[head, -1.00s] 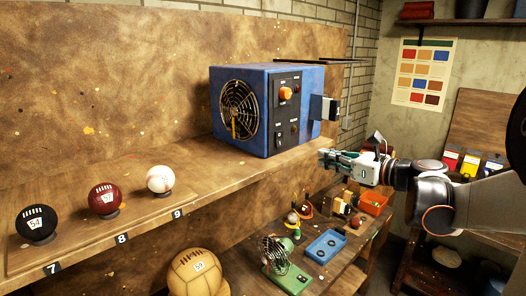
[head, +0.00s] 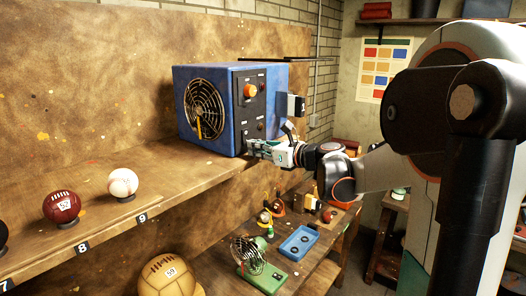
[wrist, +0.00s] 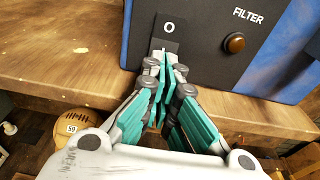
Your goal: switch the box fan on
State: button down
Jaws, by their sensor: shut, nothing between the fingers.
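The blue box fan (head: 215,80) stands on the wooden shelf, its round grille facing left-front. Its black control panel (head: 262,78) carries an orange knob (head: 250,91). In the wrist view a dark plate marked "O" (wrist: 168,28) shows on the panel (wrist: 205,28), left of a brown button labelled FILTER (wrist: 234,43). My gripper (head: 250,147) is at the lower front of the panel. In the wrist view its fingers (wrist: 160,52) are shut and empty, just below the "O" mark. They hide what lies under it; I cannot tell whether they touch.
The shelf edge (wrist: 60,92) runs just under my fingers. A dark red ball (head: 62,206) and a white ball (head: 122,183) sit on the shelf to the left. A lower bench holds a small green fan (head: 250,262) and a blue tray (head: 299,243).

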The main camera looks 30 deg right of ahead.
jog(key=shift+w, duration=0.1)
dwell(0.3)
jog(key=shift+w+a+f+b, duration=0.15)
jog(key=shift+w+b, duration=0.15)
jog(key=shift+b, duration=0.05)
jog(key=shift+s, duration=0.1)
jog(key=v, duration=1.1)
jog(key=shift+s, duration=0.35)
jog(key=shift+d, duration=0.2)
